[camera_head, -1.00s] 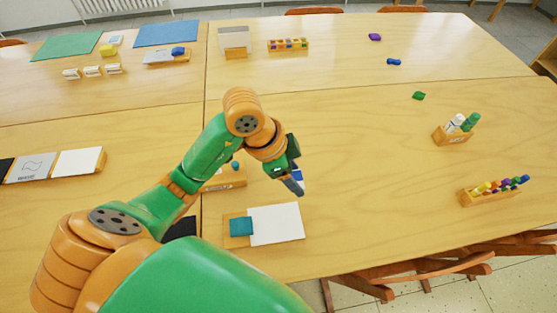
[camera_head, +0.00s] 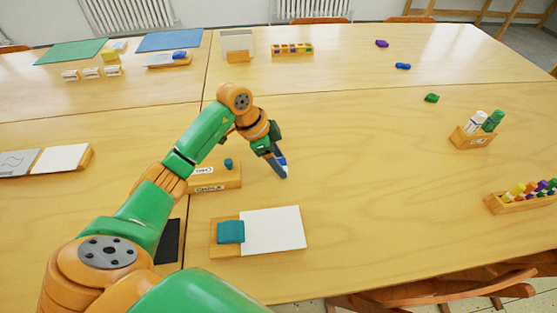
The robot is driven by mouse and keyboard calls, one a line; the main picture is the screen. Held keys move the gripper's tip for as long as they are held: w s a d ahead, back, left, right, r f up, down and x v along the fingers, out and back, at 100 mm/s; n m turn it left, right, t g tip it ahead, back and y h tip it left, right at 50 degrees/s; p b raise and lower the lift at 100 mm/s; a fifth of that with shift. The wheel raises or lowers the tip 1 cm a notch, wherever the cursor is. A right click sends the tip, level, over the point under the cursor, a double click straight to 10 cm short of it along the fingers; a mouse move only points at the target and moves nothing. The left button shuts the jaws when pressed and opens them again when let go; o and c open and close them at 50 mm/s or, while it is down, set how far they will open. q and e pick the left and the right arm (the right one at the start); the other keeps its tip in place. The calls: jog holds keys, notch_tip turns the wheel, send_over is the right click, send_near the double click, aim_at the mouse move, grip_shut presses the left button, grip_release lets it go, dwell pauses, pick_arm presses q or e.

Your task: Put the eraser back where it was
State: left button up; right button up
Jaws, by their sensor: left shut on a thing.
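My left gripper (camera_head: 275,158) is shut on a small blue and white thing (camera_head: 281,164), which looks like the eraser. It is tilted, with its lower end pointing down to the right. The fingers hide part of it, and I cannot tell whether it touches the table. To the left of the gripper, partly behind my arm, is a wooden holder (camera_head: 222,179) with labels and a small teal peg (camera_head: 228,164). Nearer lies a wooden tray (camera_head: 228,251) with a teal block (camera_head: 231,231) and a white sheet (camera_head: 273,229). My right gripper is out of view.
A marker holder (camera_head: 473,138) and a crayon rack (camera_head: 521,204) stand at the right. Small green (camera_head: 431,98), blue (camera_head: 403,66) and purple (camera_head: 382,43) pieces lie farther back. The table (camera_head: 360,150) right of my gripper is clear. A black panel (camera_head: 168,242) lies near my arm.

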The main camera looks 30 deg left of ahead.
pick_arm(q)
jog(key=shift+f, duration=0.1)
jog(key=o, duration=1.2)
jog(key=p+v, duration=0.1)
jog(key=v, duration=1.1)
